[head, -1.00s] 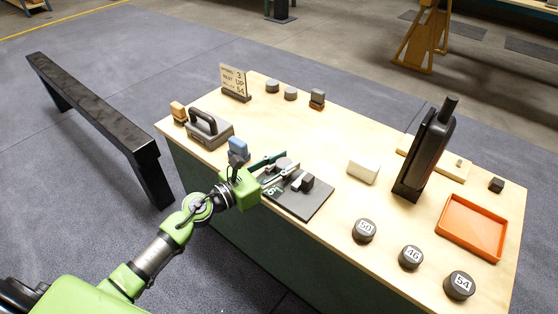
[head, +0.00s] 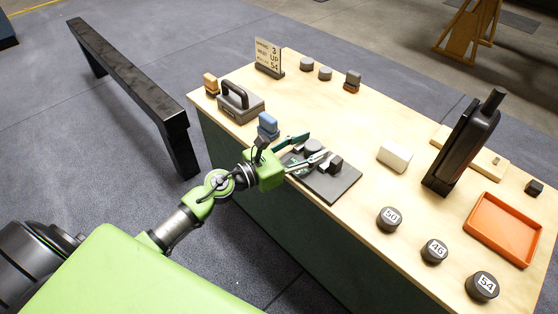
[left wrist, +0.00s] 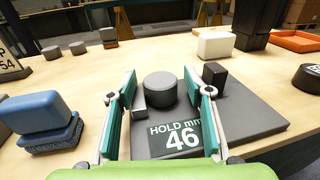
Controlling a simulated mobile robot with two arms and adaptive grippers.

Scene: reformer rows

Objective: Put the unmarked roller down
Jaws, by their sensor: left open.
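The unmarked roller is a plain dark grey cylinder in the left wrist view (left wrist: 160,90), and it also shows in the head view (head: 312,145). It stands upright on a dark grey plate (head: 332,187) printed "HOLD mm 46", beside a small grey block (left wrist: 139,109). A black block (left wrist: 215,76) is at its right. My left gripper (head: 316,146) is open. Its teal-padded fingers lie on either side of the roller, with visible gaps to it in the left wrist view. My right gripper is not in view.
Rollers marked 50 (head: 389,219), 46 (head: 434,251) and 54 (head: 482,287) stand along the near right edge. A white block (head: 395,156), a black stand (head: 464,145) and an orange tray (head: 502,230) are farther right.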

